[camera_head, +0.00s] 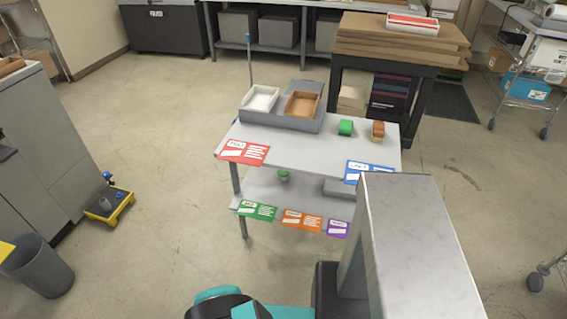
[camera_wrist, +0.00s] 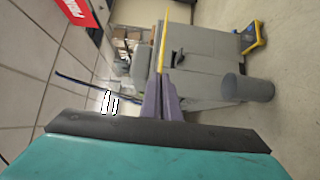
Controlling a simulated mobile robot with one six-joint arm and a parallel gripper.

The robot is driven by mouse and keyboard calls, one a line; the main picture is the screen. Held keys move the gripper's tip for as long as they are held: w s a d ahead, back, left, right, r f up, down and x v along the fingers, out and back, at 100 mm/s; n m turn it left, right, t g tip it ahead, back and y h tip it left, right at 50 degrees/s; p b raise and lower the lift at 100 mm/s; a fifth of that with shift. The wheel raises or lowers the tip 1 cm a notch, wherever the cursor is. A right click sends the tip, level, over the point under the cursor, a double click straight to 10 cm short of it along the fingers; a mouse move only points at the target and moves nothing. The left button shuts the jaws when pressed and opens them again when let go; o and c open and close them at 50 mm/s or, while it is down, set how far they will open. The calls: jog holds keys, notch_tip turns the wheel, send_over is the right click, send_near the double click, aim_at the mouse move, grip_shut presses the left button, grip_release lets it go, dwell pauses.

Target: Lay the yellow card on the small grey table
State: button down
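The yellow card (camera_wrist: 163,38) shows nearly edge-on as a thin yellow strip in the wrist view. My gripper (camera_wrist: 161,82) is shut on it, with the purple fingers close together at its lower end. In the head view my gripper is out of the picture; a flat yellow corner (camera_head: 6,248) at the left edge looks like part of the card. A small light grey table (camera_head: 300,143) with a lower shelf stands in the middle of the head view, apart from the card.
A waste bin (camera_head: 40,267) and a yellow-based device (camera_head: 109,205) stand left.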

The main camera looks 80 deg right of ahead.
jog(key=s+d+f+m+g+h+b, duration=0.15)
jog(key=s+d+g+b, duration=0.4)
jog(key=d, duration=0.75)
jog(key=s+d+f+m+g+h+b, duration=0.1)
jog(key=s+d+f+m+g+b, duration=0.15)
jog(key=d+b, duration=0.75)
jog(key=s+d+f+m+g+h+b, duration=0.2)
jog(key=s+d+m+g+b, duration=0.15)
jog(key=d, duration=1.15)
jog(key=s+d+f+m+g+y+b, duration=0.1)
jog(key=s+d+f+m+g+b, duration=0.15)
jog(key=s+d+b, duration=0.6)
jog(key=s+d+f+m+g+y+b, duration=0.15)
jog(key=s+d+g+b, duration=0.35)
jog(key=s, duration=0.7)
jog(key=s+d+f+m+g+y+b, duration=0.1)
jog(key=s+d+f+m+g+b, duration=0.15)
jog(key=s+d+b, duration=0.5)
jog(key=s+f+m+g+y+b, duration=0.2)
jog(key=s+m+g+y+b, duration=0.3)
jog(key=s, duration=2.4)
jog(key=b, duration=0.4)
jog(key=shift+s+d+f, duration=0.15)
jog(key=shift+s+d, duration=0.1)
jog(key=shift+d, duration=0.15)
